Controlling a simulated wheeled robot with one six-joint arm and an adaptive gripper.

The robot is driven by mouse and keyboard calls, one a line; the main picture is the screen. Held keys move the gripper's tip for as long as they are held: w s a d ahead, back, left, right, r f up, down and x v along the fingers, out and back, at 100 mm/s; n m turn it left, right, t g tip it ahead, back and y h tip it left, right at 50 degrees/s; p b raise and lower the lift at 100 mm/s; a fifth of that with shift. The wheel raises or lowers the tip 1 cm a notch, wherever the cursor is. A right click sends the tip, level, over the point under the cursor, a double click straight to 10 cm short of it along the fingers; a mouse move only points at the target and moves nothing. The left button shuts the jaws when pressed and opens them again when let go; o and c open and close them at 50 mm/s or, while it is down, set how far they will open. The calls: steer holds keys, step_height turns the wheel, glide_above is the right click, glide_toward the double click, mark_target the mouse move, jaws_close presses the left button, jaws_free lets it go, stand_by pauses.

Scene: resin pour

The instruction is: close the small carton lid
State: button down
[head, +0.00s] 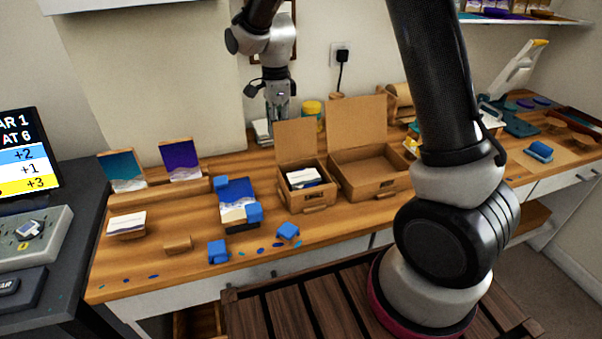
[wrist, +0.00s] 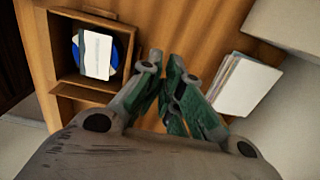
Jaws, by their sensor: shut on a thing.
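The small carton (head: 318,196) stands open on the wooden bench, with cards inside. Its brown cardboard lid (head: 298,143) stands upright along the back edge. In the wrist view the open carton (wrist: 58,60) is at upper left, holding a white card over something blue. My gripper (head: 279,122) is at the top left of the lid, its lower end partly hidden behind it. In the wrist view my gripper (wrist: 172,62) has its green fingers close together, shut on the lid, which is seen nearly edge-on. The exact contact is hard to make out.
A larger open carton (head: 366,187) stands just right of the small one. A stack of papers (wrist: 243,84) lies behind, near the wall.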

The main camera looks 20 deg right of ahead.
mark_target(283, 135)
steer(key=shift+s+f, duration=0.2)
steer(key=shift+s, duration=1.25)
steer(key=shift+s+f, duration=0.2)
steer(key=shift+s, duration=1.2)
steer(key=shift+w, duration=0.1)
steer(key=shift+r, duration=0.1)
steer(key=shift+w+r, duration=0.1)
steer(key=shift+r, duration=0.25)
step_height(283, 135, up, 8)
steer(key=shift+r, duration=0.15)
